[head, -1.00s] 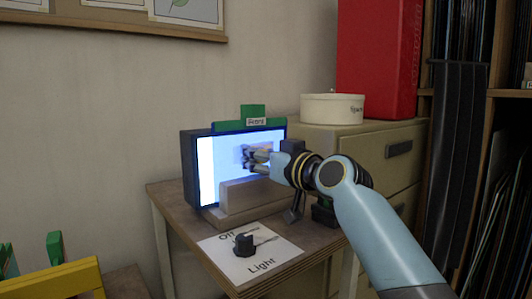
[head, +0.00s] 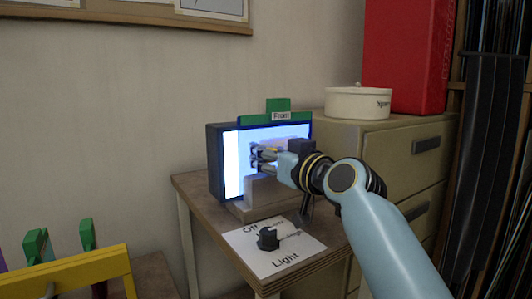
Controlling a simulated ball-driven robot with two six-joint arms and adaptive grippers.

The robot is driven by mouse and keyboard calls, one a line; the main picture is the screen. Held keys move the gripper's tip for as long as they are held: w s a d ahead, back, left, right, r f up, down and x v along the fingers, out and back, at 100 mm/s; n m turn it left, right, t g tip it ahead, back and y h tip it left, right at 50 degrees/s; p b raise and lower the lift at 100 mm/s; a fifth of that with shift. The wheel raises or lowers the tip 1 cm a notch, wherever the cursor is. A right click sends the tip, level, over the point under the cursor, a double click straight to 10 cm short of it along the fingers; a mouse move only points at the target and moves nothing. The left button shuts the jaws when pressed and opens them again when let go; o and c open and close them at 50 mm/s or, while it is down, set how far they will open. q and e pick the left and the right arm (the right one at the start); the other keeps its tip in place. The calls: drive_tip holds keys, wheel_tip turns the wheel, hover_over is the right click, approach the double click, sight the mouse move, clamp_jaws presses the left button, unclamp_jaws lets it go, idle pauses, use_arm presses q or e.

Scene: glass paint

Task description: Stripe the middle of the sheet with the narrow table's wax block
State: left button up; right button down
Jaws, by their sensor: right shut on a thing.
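The lit sheet (head: 232,165) glows white to pale blue in a dark upright box on the narrow table (head: 190,186). A green clip (head: 278,107) labelled "Front" sits on its top edge. My right gripper (head: 256,157) is in front of the middle of the sheet, its fingers close to the lit face. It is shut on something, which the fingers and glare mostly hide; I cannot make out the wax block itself. I cannot tell whether the held thing touches the sheet. My left gripper is not in view.
A black knob (head: 267,239) sits on a white card (head: 262,263) marked "Off" and "Light" in front of the box. A filing cabinet (head: 375,150) with a white round tin (head: 358,103) stands right behind. A yellow rack (head: 80,268) holds green-handled things at lower left.

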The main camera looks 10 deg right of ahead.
drive_tip(key=shift+p+v, duration=0.65)
drive_tip(key=shift+v, duration=2.2)
drive_tip(key=v, duration=0.3)
drive_tip(key=shift+r, duration=0.1)
